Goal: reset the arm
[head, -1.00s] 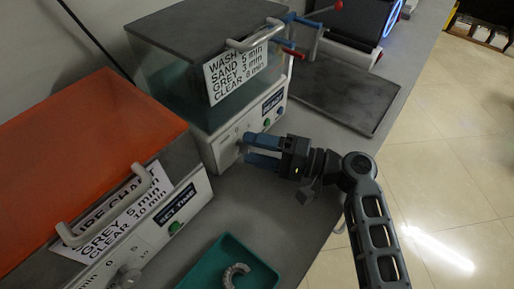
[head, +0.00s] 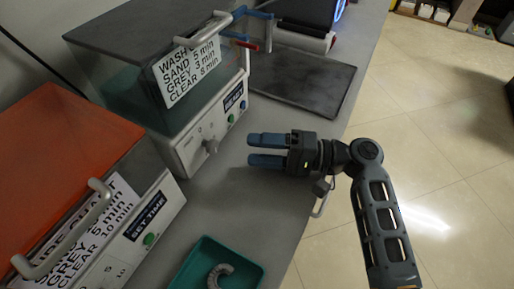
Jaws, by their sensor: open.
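My gripper (head: 250,150) is open and empty. Its two blue fingers point left, with a gap between them. It hovers over the grey bench (head: 240,200), to the right of the wash machine's knob (head: 211,146) and apart from it. My arm reaches in from the lower right, over the bench's right edge.
The wash machine (head: 130,85) with its labelled glass box and the orange-lidded cure machine (head: 50,160) line the left. A teal tray (head: 245,264) with a grey curved piece (head: 218,274) is in front. A dark flat plate (head: 310,82) lies behind. Open floor is right.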

